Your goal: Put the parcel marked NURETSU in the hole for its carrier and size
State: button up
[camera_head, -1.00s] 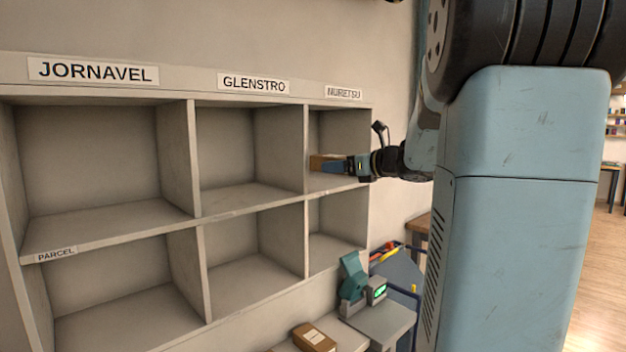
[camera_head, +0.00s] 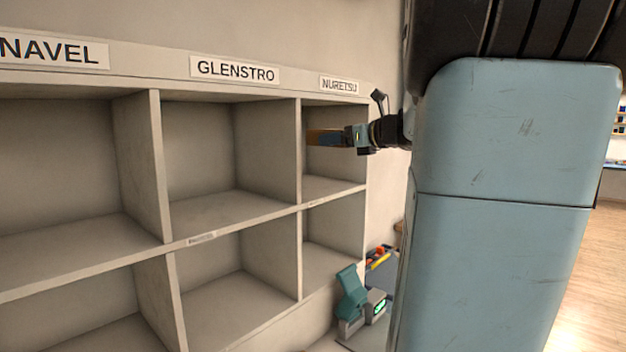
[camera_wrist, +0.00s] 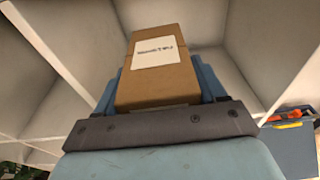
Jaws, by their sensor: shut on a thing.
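A brown cardboard parcel (camera_wrist: 158,85) with a white label is clamped between the fingers of my gripper (camera_wrist: 160,90); the label print is too small to read surely. In the head view the parcel (camera_head: 324,137) is level with the upper hole of the NURETSU column (camera_head: 345,165), and my gripper (camera_head: 352,138) is at the right of it. I cannot tell how far the parcel is inside the opening. The NURETSU sign (camera_head: 339,85) is above that column. My arm partly hides the hole.
The GLENSTRO column (camera_head: 235,160) is to the left, with empty holes. Grey dividers (camera_head: 298,150) separate the holes. A teal device with a green display (camera_head: 378,307) stands below on the right. A blue bin with coloured items (camera_wrist: 290,135) shows in the wrist view.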

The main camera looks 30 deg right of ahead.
jog(key=w+f, duration=0.1)
jog(key=w, duration=0.2)
jog(key=w+f, duration=0.1)
jog(key=w, duration=0.1)
jog(key=shift+w+d+f, duration=0.15)
jog(key=shift+w+f, duration=0.05)
jog(key=shift+f, duration=0.15)
send_over(321, 189)
jog(key=f, duration=0.2)
jog(key=s+f, duration=0.1)
jog(key=f, duration=0.1)
jog(key=shift+f, duration=0.25)
jog(key=shift+w+f, duration=0.2)
jog(key=shift+w, duration=0.05)
jog(key=shift+w+f, duration=0.2)
jog(key=shift+f, duration=1.55)
jog(key=shift+f, duration=0.65)
jog(key=o, duration=1.1)
jog(key=shift+o, duration=0.2)
jog(key=shift+r, duration=0.1)
